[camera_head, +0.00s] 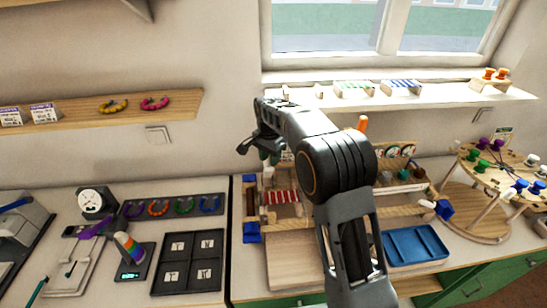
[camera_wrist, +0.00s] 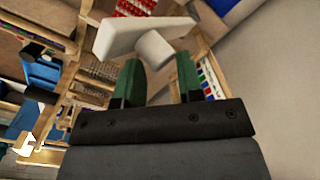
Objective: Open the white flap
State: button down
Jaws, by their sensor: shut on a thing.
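The white flap (camera_wrist: 125,36) shows in the wrist view as a tilted white plate with a short round white knob (camera_wrist: 156,50). My gripper (camera_wrist: 158,72) has its two green fingers on either side of this knob and is shut on it. In the head view my gripper (camera_head: 268,155) is over the left part of the wooden bead board, partly covered by my own arm. The flap cannot be made out clearly in the head view, and I cannot tell how far it is open.
The wooden board has red beads (camera_head: 283,196) and blue corner blocks (camera_head: 251,232). A blue tray (camera_head: 415,245) lies to its right, beside a round wooden stand (camera_head: 500,172) with coloured knobs. A black tile tray (camera_head: 188,262) lies to the left. A shelf (camera_head: 420,97) runs under the window.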

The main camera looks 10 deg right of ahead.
jog(key=shift+w+a+f, duration=0.25)
jog(key=shift+a+f, duration=0.05)
jog(key=shift+f, duration=0.1)
jog(key=shift+s+f, duration=0.1)
jog(key=shift+f, duration=0.1)
dwell(0.9)
jog(key=c, duration=1.1)
grip_release()
jog(key=shift+a+f, duration=0.1)
jog(key=shift+a, duration=0.05)
jog(key=shift+o, duration=1.2)
jog(key=shift+w+f, duration=0.15)
jog(key=shift+w, duration=0.2)
jog(key=shift+w+d+f, duration=0.1)
jog(key=shift+w+f, duration=0.2)
jog(key=shift+w, duration=0.3)
jog(key=shift+w+d+f, duration=0.1)
jog(key=shift+w+f, duration=0.15)
jog(key=shift+w, duration=0.35)
jog(key=shift+r, duration=0.25)
jog(key=shift+s+a+r, duration=0.15)
jog(key=shift+s+r, duration=0.45)
jog(key=shift+s, duration=0.25)
jog(key=shift+w, duration=0.1)
